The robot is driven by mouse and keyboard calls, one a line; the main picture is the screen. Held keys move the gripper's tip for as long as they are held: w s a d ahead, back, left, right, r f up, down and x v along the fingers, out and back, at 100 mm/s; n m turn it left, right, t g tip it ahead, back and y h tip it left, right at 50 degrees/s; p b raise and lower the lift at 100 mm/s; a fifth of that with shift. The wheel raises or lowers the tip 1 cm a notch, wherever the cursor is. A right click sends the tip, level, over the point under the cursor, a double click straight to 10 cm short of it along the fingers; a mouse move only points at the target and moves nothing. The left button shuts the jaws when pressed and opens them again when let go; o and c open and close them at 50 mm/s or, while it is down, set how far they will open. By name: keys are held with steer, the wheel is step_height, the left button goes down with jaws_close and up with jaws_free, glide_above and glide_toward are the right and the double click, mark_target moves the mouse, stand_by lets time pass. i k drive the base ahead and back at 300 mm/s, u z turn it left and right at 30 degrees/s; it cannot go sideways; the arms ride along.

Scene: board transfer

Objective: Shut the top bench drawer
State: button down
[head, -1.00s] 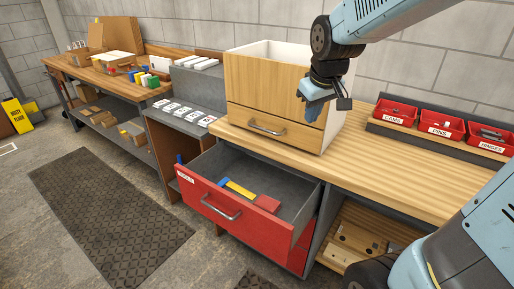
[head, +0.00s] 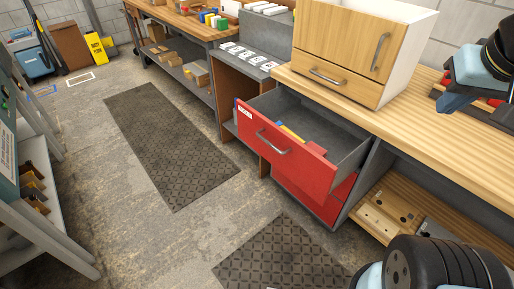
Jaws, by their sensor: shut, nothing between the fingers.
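The top bench drawer (head: 283,160) has a red front with a grey bar handle (head: 272,143) and a small white label at its left end. It stands well pulled out from under the wooden bench top. Blue, yellow and red items (head: 291,133) lie inside, partly hidden by the front. The red drawer front below (head: 322,201) sits back under the bench, apparently shut. My gripper (head: 448,107) is at the right edge, over the bench, well away from the drawer. It is shut and empty; its fingertips show only partly.
A wooden cabinet (head: 344,45) stands on the bench (head: 420,123) above the drawer. Red bins are partly hidden behind my arm. A shelf with wooden boards (head: 388,213) is to the drawer's right. Dark mats (head: 165,140) lie on open floor in front.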

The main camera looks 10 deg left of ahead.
mark_target(348, 149)
steer(key=k, duration=1)
steer(key=u, duration=0.45)
steer(key=i, duration=1.6)
steer(key=z, duration=0.45)
